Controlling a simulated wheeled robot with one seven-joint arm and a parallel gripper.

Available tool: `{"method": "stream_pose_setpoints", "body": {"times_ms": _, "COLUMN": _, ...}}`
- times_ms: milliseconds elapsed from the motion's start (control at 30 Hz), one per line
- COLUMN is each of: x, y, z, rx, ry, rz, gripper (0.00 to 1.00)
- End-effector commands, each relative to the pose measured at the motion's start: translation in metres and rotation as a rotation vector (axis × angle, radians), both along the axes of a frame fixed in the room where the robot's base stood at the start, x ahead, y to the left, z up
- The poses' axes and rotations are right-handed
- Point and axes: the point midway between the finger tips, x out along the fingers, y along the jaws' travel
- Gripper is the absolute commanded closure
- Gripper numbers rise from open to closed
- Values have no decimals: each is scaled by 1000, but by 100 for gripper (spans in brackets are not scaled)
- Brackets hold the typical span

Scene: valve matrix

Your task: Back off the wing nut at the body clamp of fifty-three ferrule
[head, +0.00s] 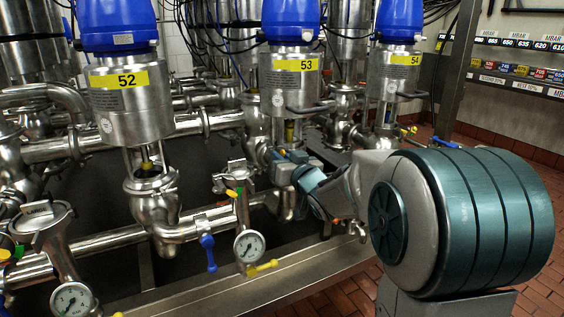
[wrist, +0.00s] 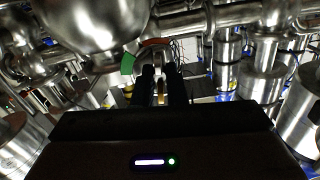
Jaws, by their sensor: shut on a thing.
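Valve 53 (head: 294,90), a steel cylinder with a blue top and a yellow "53" label, stands at the centre of the head view. My arm reaches in from the right to the pipework below it. In the head view my gripper is largely hidden among steel fittings. In the wrist view the two dark fingers of my gripper (wrist: 162,88) are close together. A small brass-coloured piece, seemingly the wing nut (wrist: 161,92), shows between them. The clamp itself is mostly hidden behind the fingers. A rounded steel body (wrist: 98,22) is at the upper left.
Valve 52 (head: 125,100) stands to the left and valve 54 (head: 395,85) to the right. A pressure gauge (head: 249,245), a blue-handled valve (head: 208,250) and a yellow handle (head: 262,268) are in front. A green part (wrist: 128,63) is beside the fingers.

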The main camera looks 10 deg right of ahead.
Motion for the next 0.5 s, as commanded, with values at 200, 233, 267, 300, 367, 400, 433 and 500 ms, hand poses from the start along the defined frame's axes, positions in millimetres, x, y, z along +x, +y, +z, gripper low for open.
{"method": "stream_pose_setpoints", "body": {"times_ms": 200, "x": 0, "y": 1, "z": -1, "rx": -31, "ry": -5, "rz": 0, "gripper": 100}}
{"method": "stream_pose_setpoints", "body": {"times_ms": 233, "x": 0, "y": 1, "z": -1, "rx": -32, "ry": -5, "rz": 0, "gripper": 100}}
{"method": "stream_pose_setpoints", "body": {"times_ms": 267, "x": 0, "y": 1, "z": -1, "rx": -33, "ry": -6, "rz": 0, "gripper": 100}}
{"method": "stream_pose_setpoints", "body": {"times_ms": 300, "x": 0, "y": 1, "z": -1, "rx": -34, "ry": -6, "rz": 0, "gripper": 100}}
{"method": "stream_pose_setpoints", "body": {"times_ms": 367, "x": 0, "y": 1, "z": -1, "rx": -34, "ry": -6, "rz": 0, "gripper": 100}}
{"method": "stream_pose_setpoints", "body": {"times_ms": 400, "x": 0, "y": 1, "z": -1, "rx": -34, "ry": -6, "rz": 1, "gripper": 100}}
{"method": "stream_pose_setpoints", "body": {"times_ms": 433, "x": 0, "y": 1, "z": -1, "rx": -34, "ry": -6, "rz": 0, "gripper": 100}}
{"method": "stream_pose_setpoints", "body": {"times_ms": 500, "x": 0, "y": 1, "z": -1, "rx": -34, "ry": -6, "rz": 1, "gripper": 100}}
